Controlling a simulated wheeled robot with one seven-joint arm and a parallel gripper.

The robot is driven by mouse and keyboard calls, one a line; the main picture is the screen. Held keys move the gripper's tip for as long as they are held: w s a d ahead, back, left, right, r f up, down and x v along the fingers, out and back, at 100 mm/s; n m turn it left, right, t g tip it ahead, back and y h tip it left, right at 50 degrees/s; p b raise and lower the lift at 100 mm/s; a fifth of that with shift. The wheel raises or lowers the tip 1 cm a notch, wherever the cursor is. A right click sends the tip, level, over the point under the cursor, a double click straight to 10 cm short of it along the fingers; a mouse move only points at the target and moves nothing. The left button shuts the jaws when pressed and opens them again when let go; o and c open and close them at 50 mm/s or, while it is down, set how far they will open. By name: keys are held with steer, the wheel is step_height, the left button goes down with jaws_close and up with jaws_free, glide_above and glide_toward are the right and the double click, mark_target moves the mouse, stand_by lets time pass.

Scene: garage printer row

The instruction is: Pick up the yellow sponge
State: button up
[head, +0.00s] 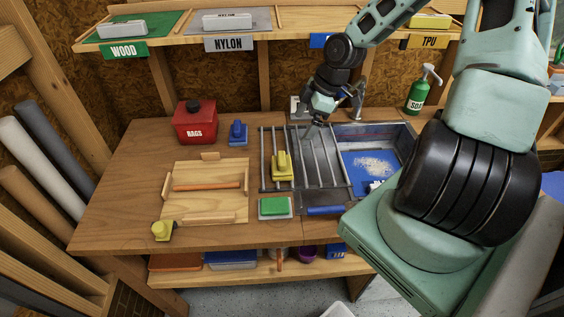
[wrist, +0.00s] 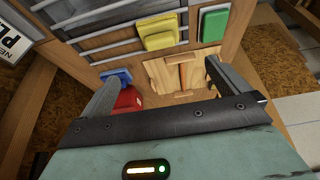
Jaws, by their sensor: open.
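A yellow block with a raised part, which looks like the yellow sponge (head: 281,167), lies on the left bars of the metal drying rack (head: 263,150). The yellow sponge also shows at the top of the wrist view (wrist: 160,35), beyond the fingertips. A green sponge-like block (head: 275,207) lies just in front of the rack, and it shows to the right of the yellow one in the wrist view (wrist: 213,26). My gripper (head: 309,137) is above the rack, up and to the right of the yellow sponge. In the wrist view its fingers (wrist: 162,70) are spread with nothing held between them.
A blue block (head: 238,132) and a red rags can (head: 194,122) stand at the back left. A wooden tray (head: 180,209) holds an orange-brown rod. A small yellow object (head: 162,230) sits at the front left. The sink (head: 366,133) is right of the rack; a labelled shelf (head: 275,45) hangs above.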

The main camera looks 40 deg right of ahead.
mark_target(283, 157)
steer(key=x, duration=1.1)
steer(key=shift+f+p, duration=0.25)
steer(key=shift+p, duration=0.05)
steer(key=p+x, duration=0.2)
steer(key=x, duration=0.2)
steer(key=shift+w+a, duration=0.1)
steer(key=shift+a, duration=0.15)
steer(key=shift+w+a+f, duration=0.1)
steer(key=shift+w+f, duration=0.05)
steer(key=shift+f, duration=0.4)
steer(key=c, duration=0.9)
